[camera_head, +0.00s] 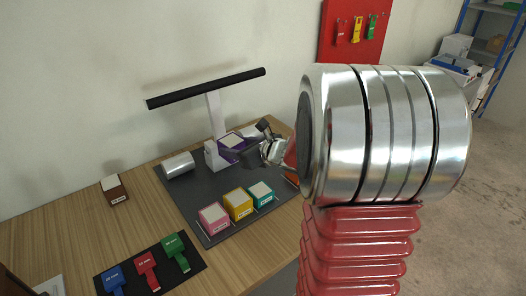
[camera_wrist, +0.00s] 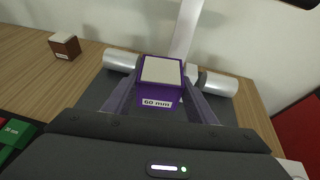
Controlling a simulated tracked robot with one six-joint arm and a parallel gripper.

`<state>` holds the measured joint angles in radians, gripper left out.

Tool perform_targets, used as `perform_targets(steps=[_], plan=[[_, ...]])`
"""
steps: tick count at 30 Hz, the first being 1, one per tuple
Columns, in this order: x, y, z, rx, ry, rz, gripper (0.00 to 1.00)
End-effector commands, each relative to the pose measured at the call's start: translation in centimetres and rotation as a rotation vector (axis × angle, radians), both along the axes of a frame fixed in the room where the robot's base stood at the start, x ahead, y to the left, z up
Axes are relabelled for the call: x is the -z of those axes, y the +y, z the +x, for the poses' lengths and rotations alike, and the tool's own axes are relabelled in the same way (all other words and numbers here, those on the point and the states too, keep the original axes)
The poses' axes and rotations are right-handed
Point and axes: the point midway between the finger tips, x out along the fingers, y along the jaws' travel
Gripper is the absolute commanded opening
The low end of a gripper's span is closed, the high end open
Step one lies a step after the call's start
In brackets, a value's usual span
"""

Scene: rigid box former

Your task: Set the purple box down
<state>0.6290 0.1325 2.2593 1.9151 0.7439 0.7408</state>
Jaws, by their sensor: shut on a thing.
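The purple box (camera_wrist: 162,92) has a pale top panel and a "60 mm" label on the side facing the wrist camera. My gripper (camera_wrist: 160,100) is shut on it, with one dark finger along each side. In the head view, the purple box (camera_head: 231,143) is beside the foot of a white post (camera_head: 214,115) on the dark mat (camera_head: 190,197), and my gripper (camera_head: 258,150) reaches it from the right. Its underside is hidden, so I cannot tell whether it touches a surface.
Silver cylinders (camera_wrist: 121,60) flank the post, which carries a black bar (camera_head: 205,89). Pink (camera_head: 214,217), yellow (camera_head: 238,204) and teal (camera_head: 261,194) boxes stand at the mat's front. A brown box (camera_head: 114,190) and coloured tags (camera_head: 147,268) are left. Bare wood lies between.

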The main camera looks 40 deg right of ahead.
Motion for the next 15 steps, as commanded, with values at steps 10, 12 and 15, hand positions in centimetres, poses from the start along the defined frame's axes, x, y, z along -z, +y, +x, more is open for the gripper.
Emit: perform_targets(steps=[10,12,15], plan=[[-1.8,9.9,4.9,-0.084,-0.003,0.005,0.26],[-2.1,12.0,5.6,-0.101,-0.002,0.008,0.26],[-2.6,15.0,6.4,-0.123,-0.001,0.012,0.26]])
